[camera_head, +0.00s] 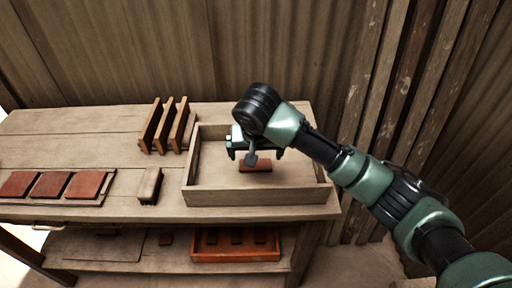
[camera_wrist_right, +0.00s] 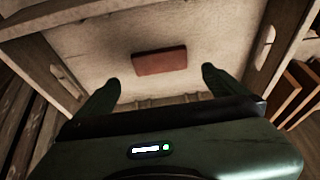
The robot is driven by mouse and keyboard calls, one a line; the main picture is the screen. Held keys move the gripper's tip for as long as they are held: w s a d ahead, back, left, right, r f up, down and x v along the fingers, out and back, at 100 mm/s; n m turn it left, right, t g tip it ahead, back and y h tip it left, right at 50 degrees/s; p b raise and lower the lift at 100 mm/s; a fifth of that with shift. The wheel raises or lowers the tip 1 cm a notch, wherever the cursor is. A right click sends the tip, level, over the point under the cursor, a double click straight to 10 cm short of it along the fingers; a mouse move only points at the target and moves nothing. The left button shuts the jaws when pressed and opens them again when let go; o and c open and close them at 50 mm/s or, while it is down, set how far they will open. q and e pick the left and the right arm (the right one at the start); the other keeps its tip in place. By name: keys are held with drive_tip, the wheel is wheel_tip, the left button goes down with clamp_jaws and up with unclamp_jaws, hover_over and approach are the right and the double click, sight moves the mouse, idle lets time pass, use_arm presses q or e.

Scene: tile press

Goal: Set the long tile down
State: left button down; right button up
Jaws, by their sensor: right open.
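A long reddish-brown tile (camera_head: 256,166) lies flat on the floor of the open wooden box (camera_head: 262,198). In the right wrist view the tile (camera_wrist_right: 159,60) lies clear of my fingers, beyond their tips. My right gripper (camera_head: 254,154) is above the box, and in the right wrist view its two fingers (camera_wrist_right: 160,84) stand wide apart with nothing between them. The gripper and wrist hide part of the box's inside in the head view. My left gripper is in neither view.
Red square tiles (camera_head: 50,185) lie on a board at the left. A pale block (camera_head: 150,185) sits left of the box. An orange tray (camera_head: 236,255) is on the lower shelf.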

drive_tip(key=shift+v, duration=2.4)
